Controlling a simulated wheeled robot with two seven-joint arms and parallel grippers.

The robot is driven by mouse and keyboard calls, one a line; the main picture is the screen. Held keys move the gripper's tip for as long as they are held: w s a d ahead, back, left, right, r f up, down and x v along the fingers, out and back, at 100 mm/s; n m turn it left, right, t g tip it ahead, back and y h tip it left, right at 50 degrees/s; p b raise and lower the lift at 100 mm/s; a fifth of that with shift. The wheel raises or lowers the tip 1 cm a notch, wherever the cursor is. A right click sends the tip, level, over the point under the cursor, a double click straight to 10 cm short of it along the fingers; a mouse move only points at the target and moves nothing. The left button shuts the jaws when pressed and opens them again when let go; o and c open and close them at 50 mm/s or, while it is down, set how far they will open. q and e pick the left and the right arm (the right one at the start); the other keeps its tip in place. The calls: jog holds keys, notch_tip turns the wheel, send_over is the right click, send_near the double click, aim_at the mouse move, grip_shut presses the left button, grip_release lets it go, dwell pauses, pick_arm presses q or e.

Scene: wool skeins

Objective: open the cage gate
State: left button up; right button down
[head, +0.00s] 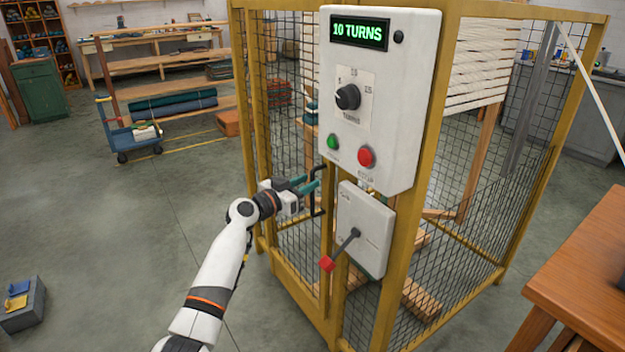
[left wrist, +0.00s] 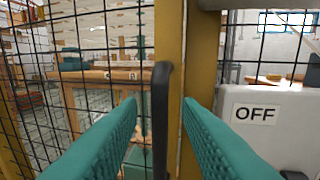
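The cage gate (head: 285,110) is a yellow-framed black mesh panel on the left face of the cage. It looks closed. Its black upright handle (head: 318,205) is near the frame post below the control box; it also shows in the left wrist view (left wrist: 160,120). My left gripper (head: 312,184) is at the handle, its teal fingers pointing at the gate. In the left wrist view the fingers are apart, one on each side of the handle, with gaps on both sides. My right gripper is not in view.
A white control box (head: 410,110) reads "10 TURNS". Below it, a switch box (head: 375,225) has a red-tipped lever (head: 327,263) pointing down-left; an "OFF" label (left wrist: 255,114) shows. A wooden table (head: 590,270) stands at right. The floor left of the cage is mostly clear.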

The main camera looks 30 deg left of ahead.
pick_arm(q)
jog(key=shift+w+d, duration=0.15)
jog(key=shift+w, duration=0.6)
jog(key=shift+w+d, duration=0.15)
jog(key=shift+w, duration=0.55)
jog(key=shift+c, duration=0.4)
grip_shut()
